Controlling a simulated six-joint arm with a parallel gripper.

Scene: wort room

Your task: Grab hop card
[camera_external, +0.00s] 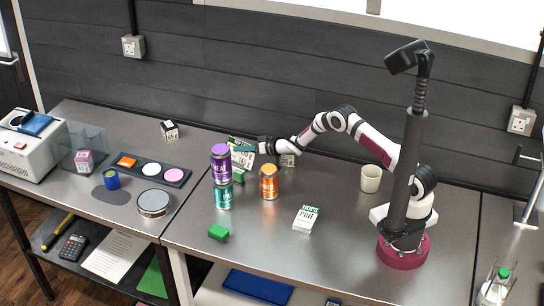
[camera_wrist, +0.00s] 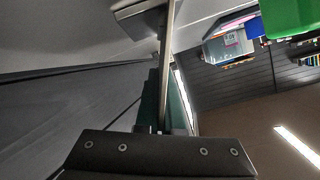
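A white and green card with dark lettering (camera_external: 242,158) stands tilted at the back of the bench in the external view. I take it for the hop card. My gripper (camera_external: 242,148) reaches it from the right, its green fingers across its upper part. In the wrist view the fingers (camera_wrist: 165,110) are close together on either side of a thin pale strip, which looks like the card (camera_wrist: 169,50) edge-on. Its printed face is hidden there. A second white and green card, lettered HOPS PINE (camera_external: 306,219), lies flat at the front.
Green blocks (camera_external: 218,233) and a white mug (camera_external: 371,178) are nearby.

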